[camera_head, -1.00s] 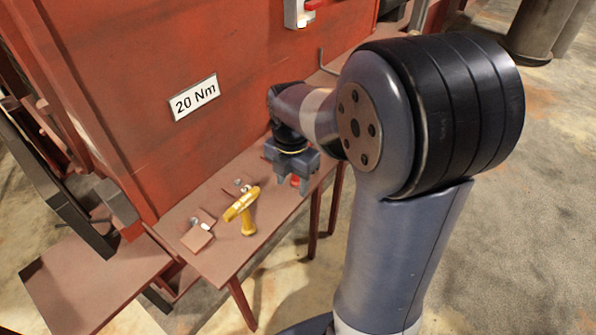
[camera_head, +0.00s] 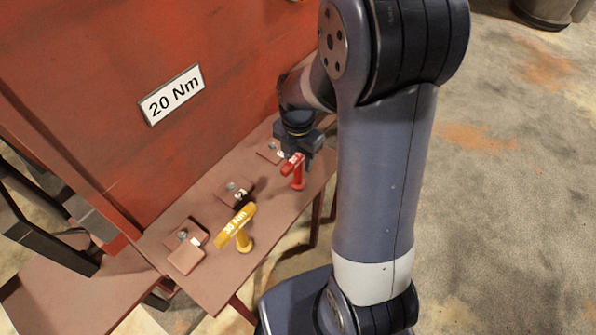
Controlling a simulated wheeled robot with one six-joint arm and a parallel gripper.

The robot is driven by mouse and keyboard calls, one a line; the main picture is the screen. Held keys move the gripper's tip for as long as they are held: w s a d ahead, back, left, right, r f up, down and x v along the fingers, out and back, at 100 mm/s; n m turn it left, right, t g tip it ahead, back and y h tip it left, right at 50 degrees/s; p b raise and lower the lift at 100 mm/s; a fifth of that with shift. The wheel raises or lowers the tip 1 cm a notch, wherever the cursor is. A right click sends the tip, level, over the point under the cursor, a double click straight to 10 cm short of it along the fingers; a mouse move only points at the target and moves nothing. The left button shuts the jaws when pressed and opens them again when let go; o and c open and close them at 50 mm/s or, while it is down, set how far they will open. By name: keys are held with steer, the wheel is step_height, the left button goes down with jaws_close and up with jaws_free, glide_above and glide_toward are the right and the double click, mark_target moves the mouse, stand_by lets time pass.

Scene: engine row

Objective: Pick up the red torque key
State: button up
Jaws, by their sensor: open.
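The red torque key (camera_head: 297,172) stands upright on the brown bench (camera_head: 215,280), with its T-shaped handle on top. My gripper (camera_head: 306,160) is open just behind and above the red key, very close to its handle. I cannot tell whether the fingers touch the key, and part of the fingers is hidden. A yellow torque key (camera_head: 238,228) marked 30 Nm stands upright on the bench, to the left and nearer.
A red wall with a 20 Nm sign (camera_head: 172,95) rises behind the bench. Several small brown blocks with bolts (camera_head: 186,248) sit along the bench. My arm covers the right of the bench. Open floor (camera_head: 500,220) lies to the right.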

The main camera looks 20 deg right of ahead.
steer(key=shift+f, duration=0.9)
jaws_close()
